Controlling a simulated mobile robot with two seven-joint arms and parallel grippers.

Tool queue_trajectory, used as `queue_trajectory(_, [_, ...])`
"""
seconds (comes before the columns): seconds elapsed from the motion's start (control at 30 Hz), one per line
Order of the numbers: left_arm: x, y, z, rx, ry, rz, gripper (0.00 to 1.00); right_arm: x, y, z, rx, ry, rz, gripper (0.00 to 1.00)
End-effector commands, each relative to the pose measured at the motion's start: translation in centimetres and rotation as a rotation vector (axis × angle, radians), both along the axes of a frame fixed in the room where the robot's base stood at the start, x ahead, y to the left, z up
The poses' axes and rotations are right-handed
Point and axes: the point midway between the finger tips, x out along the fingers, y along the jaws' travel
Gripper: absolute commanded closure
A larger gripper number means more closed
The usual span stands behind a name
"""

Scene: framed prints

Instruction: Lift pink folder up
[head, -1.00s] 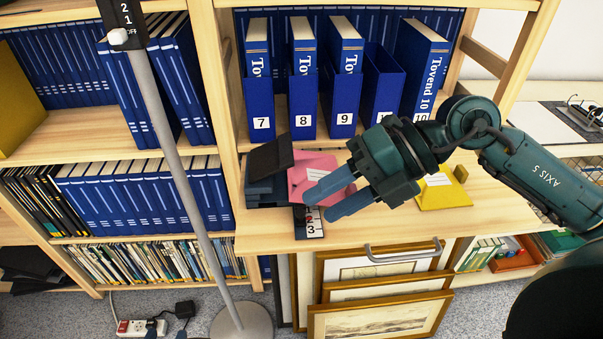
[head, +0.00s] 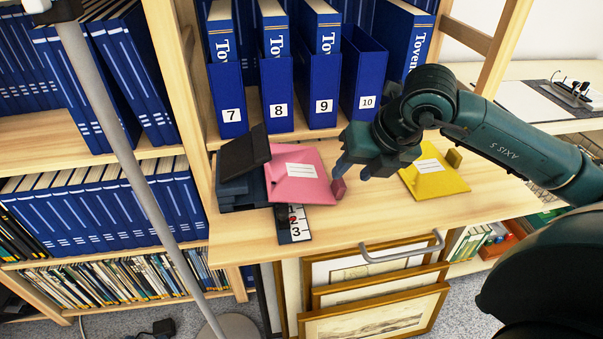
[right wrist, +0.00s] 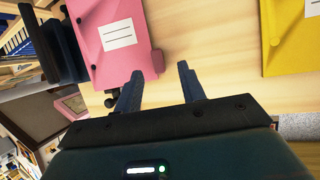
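The pink folder (head: 299,176) lies on the wooden shelf top, leaning at its left against a dark stack. It has a white label and a small pink block-like handle (head: 338,188) at its right edge. My right gripper (head: 352,172) is just right of the folder, close to the handle, with its blue fingers apart. In the right wrist view the gripper (right wrist: 160,85) is open with only wood between the fingers. The folder (right wrist: 112,40) is beyond them at upper left, with its handle (right wrist: 158,60) near the left fingertip. My left gripper is not in view.
A yellow folder (head: 435,172) lies to the right. Blue binders (head: 290,95) stand behind. A dark stack (head: 240,180) and a number strip (head: 293,224) sit beside the pink folder. A grey pole (head: 120,150) stands at left. Bare wood lies in front.

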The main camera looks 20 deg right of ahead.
Motion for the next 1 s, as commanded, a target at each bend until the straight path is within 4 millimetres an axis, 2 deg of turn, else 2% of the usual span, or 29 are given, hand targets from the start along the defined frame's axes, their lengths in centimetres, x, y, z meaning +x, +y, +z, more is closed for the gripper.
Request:
queue_trajectory(0.23, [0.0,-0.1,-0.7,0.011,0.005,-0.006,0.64,1.7,0.8,-3.3,0.005,0.002,0.001,0.6])
queue_trajectory(0.57, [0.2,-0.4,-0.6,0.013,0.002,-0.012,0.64,2.0,0.9,-3.8,0.003,-0.001,0.002,0.61])
queue_trajectory(1.0, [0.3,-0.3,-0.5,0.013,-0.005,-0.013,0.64,2.0,0.9,-3.7,0.003,0.0,0.003,0.97])
